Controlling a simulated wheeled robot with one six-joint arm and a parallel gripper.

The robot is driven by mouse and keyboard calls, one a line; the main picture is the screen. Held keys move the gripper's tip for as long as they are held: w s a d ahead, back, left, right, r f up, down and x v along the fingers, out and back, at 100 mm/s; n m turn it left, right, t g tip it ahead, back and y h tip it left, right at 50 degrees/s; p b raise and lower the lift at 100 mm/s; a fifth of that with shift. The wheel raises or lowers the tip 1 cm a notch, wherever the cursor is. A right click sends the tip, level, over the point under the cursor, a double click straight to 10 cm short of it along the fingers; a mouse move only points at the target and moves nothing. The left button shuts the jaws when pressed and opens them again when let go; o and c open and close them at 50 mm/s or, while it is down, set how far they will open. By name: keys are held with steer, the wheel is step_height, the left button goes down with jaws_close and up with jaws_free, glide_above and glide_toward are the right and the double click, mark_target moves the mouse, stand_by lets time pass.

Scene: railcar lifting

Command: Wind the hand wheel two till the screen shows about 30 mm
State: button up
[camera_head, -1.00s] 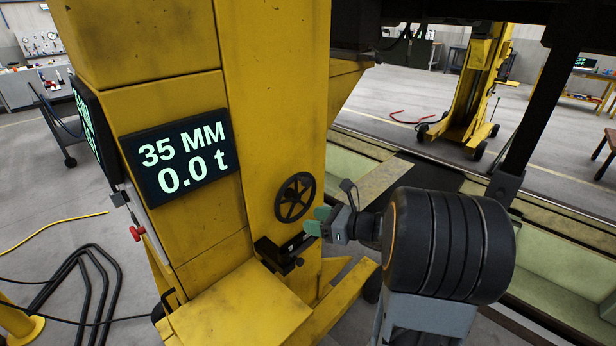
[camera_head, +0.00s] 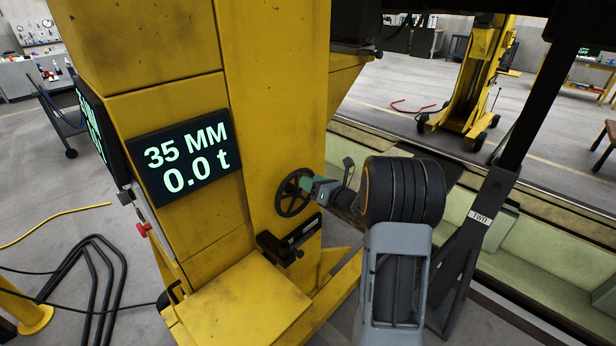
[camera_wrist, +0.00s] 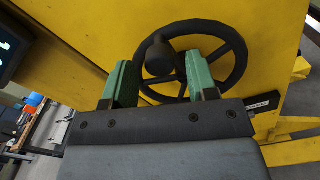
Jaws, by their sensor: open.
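The black spoked hand wheel (camera_head: 293,193) is on the side face of the yellow lifting column (camera_head: 285,90). The hand wheel (camera_wrist: 238,62) fills the upper middle of the wrist view, with its round dark knob (camera_wrist: 160,58) toward the left. My gripper (camera_head: 308,184) is at the wheel's right side in the head view. In the wrist view its two green fingers (camera_wrist: 160,80) are open, one on each side of the knob; I cannot tell whether they touch it. The screen (camera_head: 185,158) on the column reads 35 MM and 0.0 t.
A black bracket (camera_head: 290,240) juts out below the wheel. A dark post labelled TWO (camera_head: 480,217) stands to the right of my arm. Another yellow column (camera_head: 475,85) stands far behind.

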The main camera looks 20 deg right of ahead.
steer(key=shift+x, duration=1.2)
steer(key=shift+c, duration=0.5)
jaws_close()
